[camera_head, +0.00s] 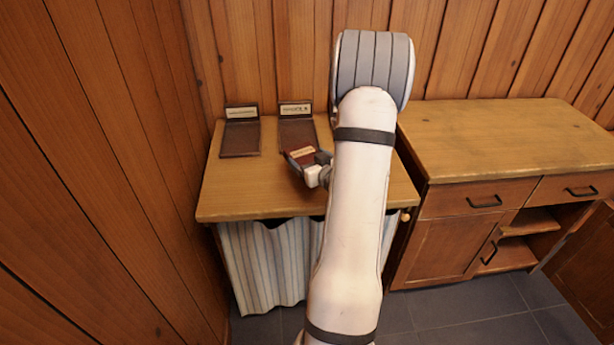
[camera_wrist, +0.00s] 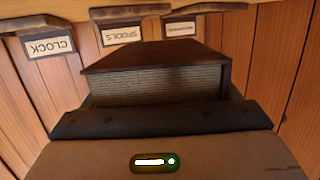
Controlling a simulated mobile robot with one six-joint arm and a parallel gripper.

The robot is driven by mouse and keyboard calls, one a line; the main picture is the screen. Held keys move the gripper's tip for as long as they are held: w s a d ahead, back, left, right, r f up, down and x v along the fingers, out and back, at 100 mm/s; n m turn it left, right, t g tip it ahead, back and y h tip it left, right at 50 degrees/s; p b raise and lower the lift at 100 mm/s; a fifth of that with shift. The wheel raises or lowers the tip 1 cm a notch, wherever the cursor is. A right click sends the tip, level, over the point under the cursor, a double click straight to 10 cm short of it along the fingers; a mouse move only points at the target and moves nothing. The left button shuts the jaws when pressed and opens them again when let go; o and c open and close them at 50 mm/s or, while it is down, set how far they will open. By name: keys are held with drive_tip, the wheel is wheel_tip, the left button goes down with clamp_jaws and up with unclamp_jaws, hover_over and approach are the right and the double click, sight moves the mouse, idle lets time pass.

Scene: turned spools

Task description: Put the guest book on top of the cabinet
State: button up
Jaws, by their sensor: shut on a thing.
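A dark red book with a pale label, seemingly the guest book (camera_head: 302,153), is in my gripper (camera_head: 308,164) above the curtained table. In the wrist view the book (camera_wrist: 155,84) shows its dark cover and grey page edges, held behind the dark finger of my gripper (camera_wrist: 158,118). The other finger is hidden there. The cabinet (camera_head: 500,140) stands to the right, with a bare wooden top, drawers, a door and open shelves. My arm passes between the book and the cabinet in the head view.
The curtained table (camera_head: 240,197) bears a left labelled dark tray (camera_head: 240,138) and a middle one (camera_head: 296,132) at the back. In the wrist view, labels read CLOCK (camera_wrist: 50,47) and SPOOLS (camera_wrist: 121,33); a third is unreadable. Plank walls close in behind and left.

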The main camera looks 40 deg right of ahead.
drive_tip(key=shift+f, duration=2.65)
drive_tip(key=shift+f, duration=0.15)
drive_tip(key=o, duration=1.1)
drive_tip(key=shift+c, duration=0.2)
